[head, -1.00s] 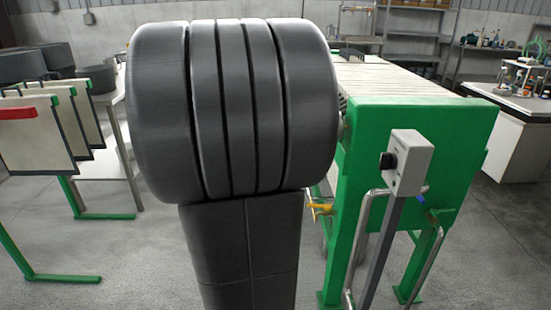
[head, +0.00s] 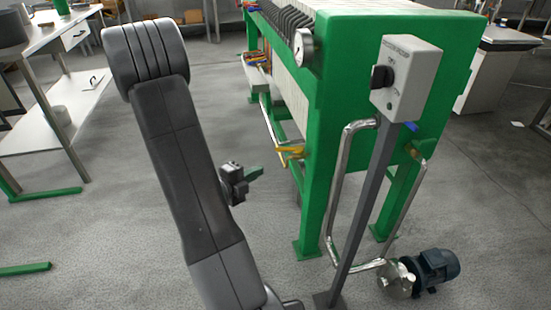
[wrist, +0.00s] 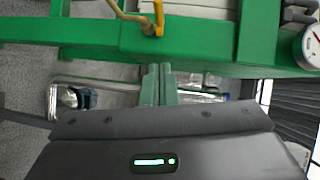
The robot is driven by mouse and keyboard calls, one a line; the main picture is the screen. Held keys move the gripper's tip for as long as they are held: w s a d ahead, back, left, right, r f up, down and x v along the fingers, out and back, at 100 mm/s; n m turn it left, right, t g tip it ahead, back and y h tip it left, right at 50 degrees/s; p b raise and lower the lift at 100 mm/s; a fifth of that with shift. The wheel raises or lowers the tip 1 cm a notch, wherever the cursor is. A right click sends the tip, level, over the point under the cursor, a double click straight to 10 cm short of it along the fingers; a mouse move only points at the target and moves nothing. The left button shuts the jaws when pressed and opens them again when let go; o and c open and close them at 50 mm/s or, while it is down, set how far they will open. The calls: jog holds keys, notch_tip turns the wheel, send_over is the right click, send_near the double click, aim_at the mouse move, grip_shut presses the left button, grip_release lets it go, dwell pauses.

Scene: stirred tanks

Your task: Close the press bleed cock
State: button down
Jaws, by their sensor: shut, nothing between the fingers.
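The filter press (head: 405,35) has a green end frame. A cock with a yellow lever (head: 290,152) sticks out from its left side, low down, and the yellow lever also shows at the top of the wrist view (wrist: 158,18) beside a brass pipe. A blue lever (head: 412,127) shows at the right leg; no label tells which one is the bleed cock. My gripper (head: 256,172) has green fingers, is shut and empty, and points toward the yellow lever from its left, apart from it. In the wrist view its fingertips (wrist: 156,70) lie below the lever.
A grey switch box (head: 408,78) on a post stands in front of the press, with bent steel pipes (head: 337,190) around it. A pump motor (head: 436,268) is on the floor at right. A pressure gauge (head: 303,46) sits above the yellow lever.

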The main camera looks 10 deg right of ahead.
jog(key=b, duration=0.1)
send_near(288, 150)
jog(key=s+d, duration=0.1)
jog(key=d, duration=0.3)
jog(key=w, duration=0.2)
jog(key=w+f+b, duration=0.1)
jog(key=w, duration=0.1)
jog(key=shift+d, duration=0.3)
